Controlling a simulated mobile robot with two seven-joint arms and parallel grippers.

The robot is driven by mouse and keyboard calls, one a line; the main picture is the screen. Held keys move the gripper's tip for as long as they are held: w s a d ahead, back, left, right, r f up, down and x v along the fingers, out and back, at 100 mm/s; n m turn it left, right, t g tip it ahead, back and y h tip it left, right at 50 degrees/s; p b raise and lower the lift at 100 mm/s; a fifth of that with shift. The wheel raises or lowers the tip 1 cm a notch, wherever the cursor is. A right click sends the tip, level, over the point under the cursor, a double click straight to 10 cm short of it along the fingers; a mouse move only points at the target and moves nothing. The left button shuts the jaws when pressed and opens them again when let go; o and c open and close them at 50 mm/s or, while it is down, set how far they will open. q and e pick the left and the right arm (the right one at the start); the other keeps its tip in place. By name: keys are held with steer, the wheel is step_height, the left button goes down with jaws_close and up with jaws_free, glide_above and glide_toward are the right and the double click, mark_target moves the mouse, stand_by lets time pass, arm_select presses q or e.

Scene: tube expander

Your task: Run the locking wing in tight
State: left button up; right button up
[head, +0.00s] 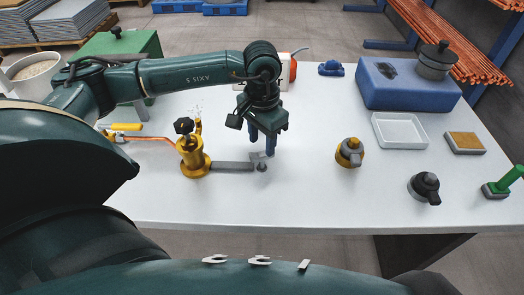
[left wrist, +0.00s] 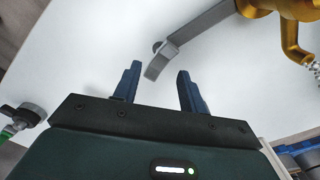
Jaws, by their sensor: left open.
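A brass-coloured tube expander (head: 193,160) stands upright on the table, left of centre. A dark knob with lobes (head: 183,126), which may be the locking wing, sits on its top. A flat grey lever (head: 232,166) reaches right from the expander's base and ends in a bent tip. My left gripper (head: 262,143) points down over that tip, open and empty. In the left wrist view the tip of the lever (left wrist: 185,37) shows between the open fingers (left wrist: 159,72); I cannot tell how far below them it lies. Part of the expander (left wrist: 297,8) is at the top right there. My right gripper is not in view.
A blue box (head: 405,88), a white tray (head: 399,131) and a tan-topped block (head: 464,142) lie behind. A copper tube (head: 150,137) lies left of the expander. The table's front middle is clear.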

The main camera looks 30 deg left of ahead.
mark_target(262, 152)
arm_select(q)
steer(key=shift+f+b, duration=1.8)
steer(key=shift+b, duration=0.1)
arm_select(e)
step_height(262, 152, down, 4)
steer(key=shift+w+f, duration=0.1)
arm_select(q)
jaws_close()
steer(key=shift+m, duration=0.5)
steer(key=shift+s+m, duration=0.1)
steer(key=shift+m, duration=0.9)
jaws_free()
steer(key=shift+r, duration=0.1)
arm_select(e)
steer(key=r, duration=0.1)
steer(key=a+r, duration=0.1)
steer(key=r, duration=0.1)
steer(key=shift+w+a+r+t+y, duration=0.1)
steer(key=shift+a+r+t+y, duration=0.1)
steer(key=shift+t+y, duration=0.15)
